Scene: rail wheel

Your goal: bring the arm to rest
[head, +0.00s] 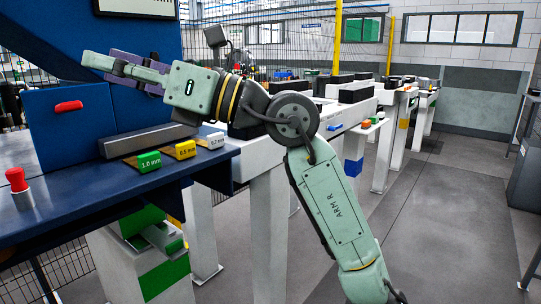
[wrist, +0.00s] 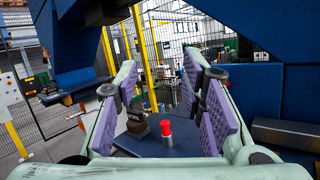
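My gripper (head: 103,66) is raised above the blue table (head: 75,218) at the upper left of the head view, with its fingers pointing left. In the wrist view my gripper (wrist: 165,88) shows two purple-padded fingers spread wide apart, with nothing held between them. My green arm rises from the lower right of the head view, bends at a dark round joint and reaches left.
A green 1.0 mm block (head: 149,162), a yellow 0.5 mm block (head: 185,150) and a white 0.2 mm block (head: 215,140) sit beside a grey bar (head: 150,139). A red-topped piece (head: 17,181) stands left. A blue panel (head: 68,125) rises behind.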

